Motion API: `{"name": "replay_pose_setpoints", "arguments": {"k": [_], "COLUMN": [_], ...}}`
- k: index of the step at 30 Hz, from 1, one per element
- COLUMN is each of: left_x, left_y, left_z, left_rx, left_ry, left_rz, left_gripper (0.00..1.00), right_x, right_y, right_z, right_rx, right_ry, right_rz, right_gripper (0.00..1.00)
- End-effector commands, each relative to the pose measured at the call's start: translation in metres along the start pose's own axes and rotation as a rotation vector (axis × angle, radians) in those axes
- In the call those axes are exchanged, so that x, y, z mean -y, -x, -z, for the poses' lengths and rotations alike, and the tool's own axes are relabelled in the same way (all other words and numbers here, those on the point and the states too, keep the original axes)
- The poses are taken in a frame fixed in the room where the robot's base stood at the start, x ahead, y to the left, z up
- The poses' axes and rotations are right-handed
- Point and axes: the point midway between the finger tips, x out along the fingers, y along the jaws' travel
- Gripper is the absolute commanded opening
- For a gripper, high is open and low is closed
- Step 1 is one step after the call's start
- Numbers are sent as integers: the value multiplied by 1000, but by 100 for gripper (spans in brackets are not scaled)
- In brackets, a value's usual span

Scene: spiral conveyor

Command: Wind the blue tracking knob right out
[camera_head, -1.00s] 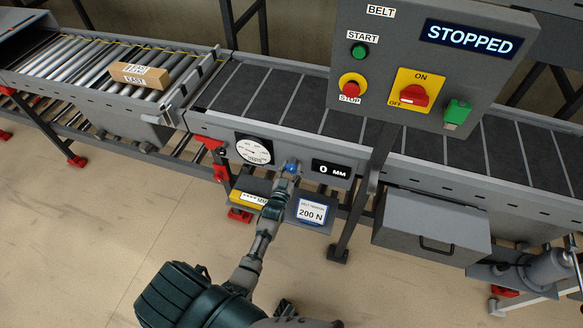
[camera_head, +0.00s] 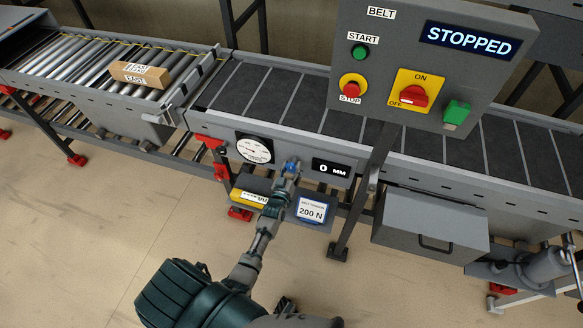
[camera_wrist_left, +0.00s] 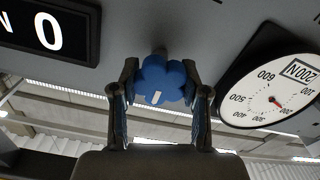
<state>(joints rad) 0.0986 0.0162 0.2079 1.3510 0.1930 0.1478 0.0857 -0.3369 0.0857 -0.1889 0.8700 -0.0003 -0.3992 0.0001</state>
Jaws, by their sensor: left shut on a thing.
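The blue tracking knob (camera_head: 291,167) sits on the conveyor's side plate, between a round dial and a small display. In the left wrist view the lobed blue knob (camera_wrist_left: 161,80) has a white mark on its lower part. My left gripper (camera_head: 289,170) is at the knob, with a finger on each side of it; the fingers (camera_wrist_left: 160,92) also show in the left wrist view. It is shut on the knob. The display (camera_head: 330,168) reads 0 MM.
The tension dial (camera_head: 254,150) is left of the knob. The control panel (camera_head: 430,60) above reads STOPPED. A carton (camera_head: 140,74) lies on the rollers.

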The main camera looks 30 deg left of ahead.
Motion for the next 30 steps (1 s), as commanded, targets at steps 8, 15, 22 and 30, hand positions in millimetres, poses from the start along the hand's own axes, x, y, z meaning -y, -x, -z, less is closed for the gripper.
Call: {"name": "replay_pose_setpoints", "arguments": {"k": [8, 15, 22, 30], "left_x": [1, 0, 1, 1], "left_y": [3, 3, 35, 94], "left_z": [-8, -4, -5, -6], "left_rx": [16, 10, 11, 15], "left_ry": [0, 0, 0, 1], "left_rz": [2, 1, 2, 2], "left_gripper": [71, 71, 71, 71], "right_x": [0, 2, 1, 1], "right_y": [-1, 0, 0, 0], "right_z": [-1, -4, -3, -2], "right_rx": [4, 9, 6, 5], "right_ry": [0, 0, 0, 0], "right_rz": [0, 2, 1, 1], "right_gripper": [40, 40, 40, 40]}}
